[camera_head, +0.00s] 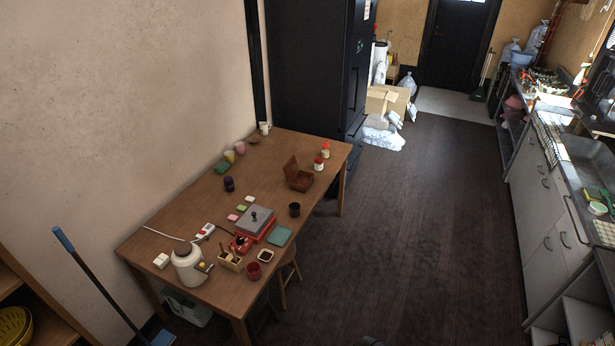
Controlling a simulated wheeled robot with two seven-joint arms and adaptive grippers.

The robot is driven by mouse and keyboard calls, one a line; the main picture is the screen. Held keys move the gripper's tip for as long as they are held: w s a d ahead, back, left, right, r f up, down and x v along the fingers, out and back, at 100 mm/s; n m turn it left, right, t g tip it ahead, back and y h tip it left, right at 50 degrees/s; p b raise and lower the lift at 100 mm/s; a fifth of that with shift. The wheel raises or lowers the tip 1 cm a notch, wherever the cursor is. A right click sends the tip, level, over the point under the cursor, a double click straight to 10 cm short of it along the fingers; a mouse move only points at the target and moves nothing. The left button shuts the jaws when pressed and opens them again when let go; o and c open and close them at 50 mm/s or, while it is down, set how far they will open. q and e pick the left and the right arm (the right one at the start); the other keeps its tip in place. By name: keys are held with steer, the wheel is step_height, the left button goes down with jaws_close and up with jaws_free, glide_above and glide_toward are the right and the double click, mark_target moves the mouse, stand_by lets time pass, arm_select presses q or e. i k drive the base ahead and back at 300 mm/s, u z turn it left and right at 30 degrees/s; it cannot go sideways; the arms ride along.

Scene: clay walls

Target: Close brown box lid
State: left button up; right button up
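The brown box (299,182) sits on the wooden table toward its far right end. Its lid (291,167) stands up, tilted open, on the box's left side. The box's inside looks dark, and I cannot make out any contents. Neither of my grippers shows in the head view. The table stands some way off, against the left wall.
A stool (291,274) is under the front edge. Open floor (425,230) lies right of the table, before the counter (535,205).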

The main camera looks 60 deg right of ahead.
mark_target(291, 167)
steer(key=z, duration=2.85)
steer(key=i, duration=5.8)
steer(key=u, duration=2.45)
